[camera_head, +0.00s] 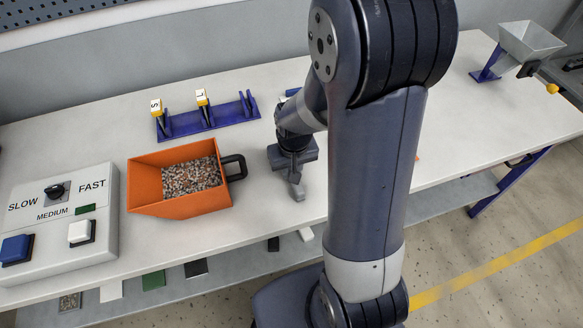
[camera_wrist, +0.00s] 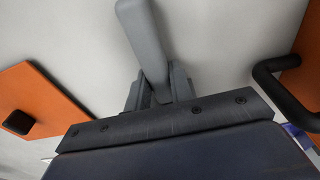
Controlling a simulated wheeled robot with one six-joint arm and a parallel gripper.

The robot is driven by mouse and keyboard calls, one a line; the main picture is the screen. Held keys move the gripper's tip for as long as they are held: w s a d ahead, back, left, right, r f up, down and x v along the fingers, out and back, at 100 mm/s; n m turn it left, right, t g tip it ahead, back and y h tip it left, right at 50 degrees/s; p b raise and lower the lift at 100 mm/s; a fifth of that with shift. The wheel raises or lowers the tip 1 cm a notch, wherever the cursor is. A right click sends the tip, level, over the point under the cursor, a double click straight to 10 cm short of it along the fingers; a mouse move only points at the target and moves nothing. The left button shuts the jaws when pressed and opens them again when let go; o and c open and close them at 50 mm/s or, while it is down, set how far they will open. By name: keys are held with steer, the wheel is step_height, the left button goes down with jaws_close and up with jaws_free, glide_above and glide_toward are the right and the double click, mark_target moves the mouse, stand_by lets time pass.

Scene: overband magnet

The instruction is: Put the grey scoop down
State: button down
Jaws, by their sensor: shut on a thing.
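My gripper (camera_head: 296,178) is low over the white table, just right of the orange bin's black handle. In the wrist view, my gripper (camera_wrist: 160,92) is shut on a long, smooth grey piece (camera_wrist: 143,40), which I take to be the grey scoop. The piece sticks out beyond the fingers over the pale tabletop. In the head view a short grey end (camera_head: 297,192) shows below the fingers, and I cannot tell finger from scoop there. The scoop's bowl is not clearly seen. Whether the scoop touches the table cannot be told.
An orange bin (camera_head: 142,187) full of mixed granules stands left of my gripper. A blue rack (camera_head: 190,124) with yellow-labelled tools stands behind. A control box (camera_head: 58,232) is at left, a metal hopper (camera_head: 529,42) at far right. An orange plate (camera_wrist: 55,95) shows in the wrist view.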

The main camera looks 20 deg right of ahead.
steer(key=shift+f, duration=0.15)
steer(key=c, duration=1.3)
jaws_free()
steer(key=shift+o, duration=0.2)
step_height(320, 180, up, 12)
steer(key=s+p, duration=0.1)
steer(key=shift+s+r, duration=0.2)
